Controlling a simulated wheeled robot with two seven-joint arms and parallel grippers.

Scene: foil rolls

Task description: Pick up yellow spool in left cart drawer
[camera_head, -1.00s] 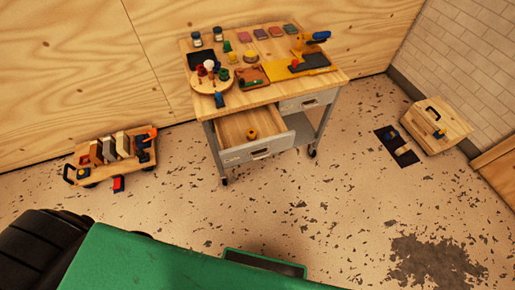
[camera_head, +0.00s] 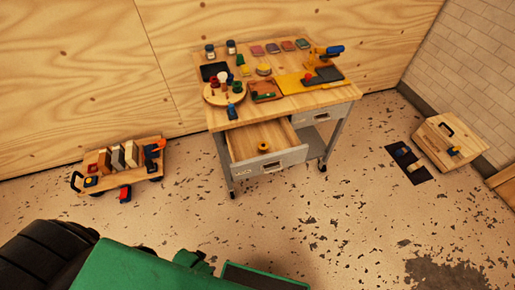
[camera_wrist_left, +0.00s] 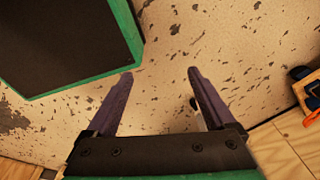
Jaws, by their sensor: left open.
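The yellow spool (camera_head: 264,147) lies in the open left drawer (camera_head: 274,135) of the wooden-topped cart (camera_head: 300,100) in the head view. It is small, with a dark centre. The drawer is pulled out toward me. My left gripper (camera_wrist_left: 160,80) shows in the left wrist view. My right gripper is not in view.
A low cart (camera_head: 125,165) with blocks stands on the floor at left. A wooden box (camera_head: 448,140) and a dark mat (camera_head: 410,165) lie at right. Tools and parts cover the cart top. The floor in front of the drawer is clear.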

